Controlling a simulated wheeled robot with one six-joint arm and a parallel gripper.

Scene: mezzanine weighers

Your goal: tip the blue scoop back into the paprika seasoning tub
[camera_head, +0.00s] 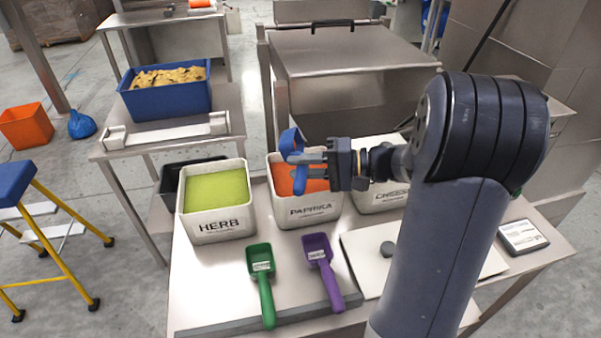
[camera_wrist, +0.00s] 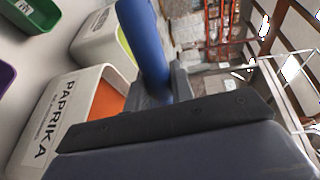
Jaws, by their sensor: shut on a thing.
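My gripper (camera_head: 312,160) is shut on the blue scoop (camera_head: 292,146), holding it above the paprika tub. The scoop's blue handle also shows between the jaws in the wrist view (camera_wrist: 145,45). The scoop looks tilted, but I cannot see into its bowl. The white tub labelled PAPRIKA (camera_head: 308,210) stands on the steel table and holds orange-red powder (camera_head: 283,181). My gripper hides part of the powder and the tub's back rim. In the wrist view the paprika tub (camera_wrist: 62,120) lies at the left, below the scoop handle.
The HERB tub (camera_head: 217,223) with green powder stands left of the paprika tub, and a third white tub (camera_head: 378,196) stands right, partly hidden. A green scoop (camera_head: 264,285) and a purple scoop (camera_head: 325,270) lie in front. A pale board (camera_head: 355,250) and a small scale (camera_head: 522,237) are at right.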

